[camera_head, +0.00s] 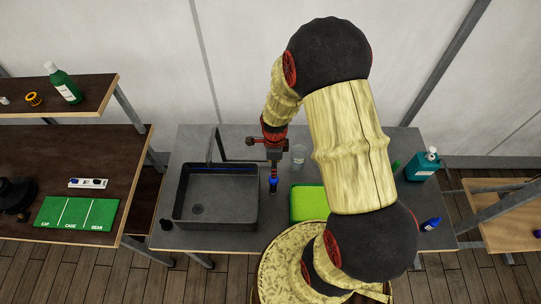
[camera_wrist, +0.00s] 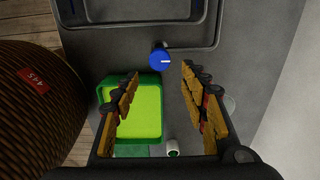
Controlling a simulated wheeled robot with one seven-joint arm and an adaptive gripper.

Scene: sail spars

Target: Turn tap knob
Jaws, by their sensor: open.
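The tap knob is round and blue with a white mark; it shows in the wrist view (camera_wrist: 161,60) just beyond my fingertips and roughly centred between them. In the head view the knob (camera_head: 273,184) is small, to the right of the sink. My gripper (camera_wrist: 161,73) is open, with nothing between its fingers, and the knob appears apart from both. In the head view my gripper (camera_head: 273,163) is above and close to the knob; its fingers are too small there to make out. The dark tap pipe (camera_head: 214,146) rises behind the sink.
The dark sink (camera_head: 181,198) lies left of the knob. A green tray (camera_wrist: 105,88) with a lime inside is close by my left finger in the wrist view. A clear glass (camera_head: 299,154) stands behind right. A teal bottle (camera_head: 423,165) stands farther right on the grey counter (camera_head: 250,262).

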